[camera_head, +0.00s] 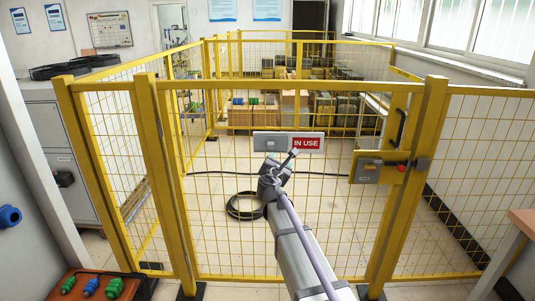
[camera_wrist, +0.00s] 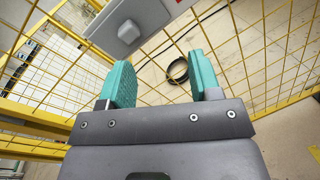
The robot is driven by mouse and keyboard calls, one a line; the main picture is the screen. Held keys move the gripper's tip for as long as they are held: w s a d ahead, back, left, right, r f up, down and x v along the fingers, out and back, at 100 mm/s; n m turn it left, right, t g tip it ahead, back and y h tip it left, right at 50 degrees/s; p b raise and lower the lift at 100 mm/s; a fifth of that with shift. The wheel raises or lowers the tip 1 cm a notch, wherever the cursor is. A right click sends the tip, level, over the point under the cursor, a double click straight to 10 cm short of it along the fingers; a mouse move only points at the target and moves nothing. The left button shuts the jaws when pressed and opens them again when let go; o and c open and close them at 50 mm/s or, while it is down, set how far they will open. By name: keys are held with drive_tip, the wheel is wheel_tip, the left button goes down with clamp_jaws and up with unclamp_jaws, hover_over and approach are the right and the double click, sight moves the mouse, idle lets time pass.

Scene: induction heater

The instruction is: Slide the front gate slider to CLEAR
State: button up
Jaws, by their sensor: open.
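The front gate slider sign hangs on the yellow mesh gate. Its grey slider cover (camera_head: 268,141) is at the left, and a red "IN USE" panel (camera_head: 307,143) shows at the right. No CLEAR label is visible. My gripper (camera_head: 281,161) is just below the sign in the head view. Its teal fingers are spread in the wrist view (camera_wrist: 163,75), with nothing between them. I cannot tell its exact distance from the gate.
A latch box (camera_head: 367,168) with a red button and a black handle (camera_head: 400,128) sits on the gate's right side. Yellow mesh fencing (camera_head: 108,150) stands around. A black cable coil (camera_head: 243,206) lies on the floor behind the gate. A plug board (camera_head: 92,286) is at lower left.

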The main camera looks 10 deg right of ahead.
sight(271, 146)
drive_tip(key=w+n+y, duration=0.1)
drive_tip(key=w+n, duration=0.1)
drive_tip(key=w, duration=0.2)
drive_tip(key=w+n+t+y, duration=0.1)
drive_tip(key=w+n, duration=0.1)
drive_tip(key=w, duration=0.1)
drive_tip(key=w+r+n, duration=0.1)
drive_tip(key=w+n, duration=0.2)
drive_tip(key=w, duration=0.1)
drive_tip(key=shift+w+a+r+y, duration=0.1)
drive_tip(key=shift+w+a+y, duration=0.2)
drive_tip(key=shift+a+y, duration=0.1)
drive_tip(key=shift+s, duration=0.1)
clamp_jaws()
